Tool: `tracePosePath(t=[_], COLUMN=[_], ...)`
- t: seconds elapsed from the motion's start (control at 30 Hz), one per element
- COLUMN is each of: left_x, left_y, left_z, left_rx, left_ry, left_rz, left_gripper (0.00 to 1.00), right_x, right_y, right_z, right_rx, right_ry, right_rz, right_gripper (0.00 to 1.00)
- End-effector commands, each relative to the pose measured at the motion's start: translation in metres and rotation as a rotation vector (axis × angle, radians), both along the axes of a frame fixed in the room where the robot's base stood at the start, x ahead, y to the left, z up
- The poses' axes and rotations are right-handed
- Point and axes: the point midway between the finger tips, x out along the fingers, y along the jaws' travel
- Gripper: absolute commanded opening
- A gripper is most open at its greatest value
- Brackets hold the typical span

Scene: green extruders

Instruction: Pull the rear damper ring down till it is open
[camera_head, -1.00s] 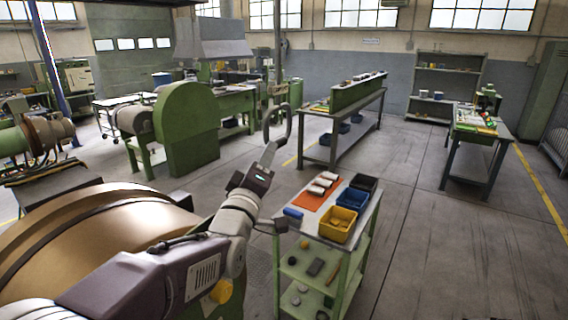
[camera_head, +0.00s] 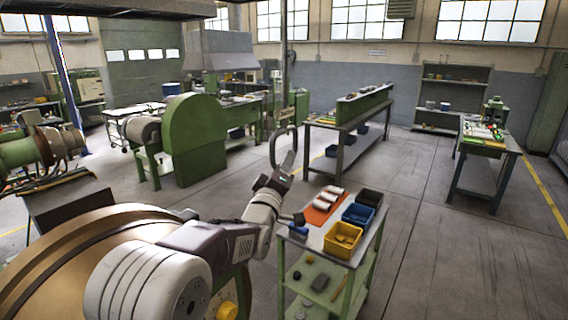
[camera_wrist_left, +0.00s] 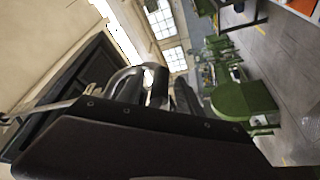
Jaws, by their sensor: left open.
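The damper ring (camera_head: 272,150) is a grey elongated loop in the middle of the head view, in line with the lower end of a vertical rod (camera_head: 284,75). My left gripper (camera_head: 289,160) is open at the ring's lower right part. I cannot tell whether the ring is between its fingers or touching them. In the left wrist view a rounded grey loop (camera_wrist_left: 128,74) shows just beyond the dark gripper parts, which hide its lower portion. My right gripper is not in view.
A green-framed cart (camera_head: 318,235) with a yellow bin (camera_head: 342,240) and blue bin (camera_head: 358,214) stands just right of my left arm. A large brown drum (camera_head: 60,265) is at lower left. A dark overhead edge (camera_head: 120,10) crosses the upper left. Open floor lies right.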

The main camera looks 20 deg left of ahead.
Motion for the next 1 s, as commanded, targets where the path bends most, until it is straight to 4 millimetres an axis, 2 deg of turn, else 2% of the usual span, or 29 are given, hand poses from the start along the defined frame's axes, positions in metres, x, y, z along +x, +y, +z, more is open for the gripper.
tracePosePath(t=[0.07,0.2,0.23,1.0], left_x=[-0.0001,-0.0002,-0.0002,-0.0004], left_y=[0.0000,-0.0001,0.0000,-0.0003], left_z=[-0.0003,-0.0003,-0.0003,0.0001], left_rx=[0.000,0.000,0.000,-0.002], left_ry=[0.000,0.000,0.000,-0.001], left_rz=[0.000,0.000,0.000,-0.001], left_gripper=[0.42,0.03,0.00,0.00], right_x=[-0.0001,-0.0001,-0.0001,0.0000], right_y=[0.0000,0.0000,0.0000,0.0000], right_z=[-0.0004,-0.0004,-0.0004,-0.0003], right_rx=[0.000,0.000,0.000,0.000], right_ry=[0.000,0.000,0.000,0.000], right_rz=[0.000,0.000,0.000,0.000], right_gripper=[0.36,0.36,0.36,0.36])
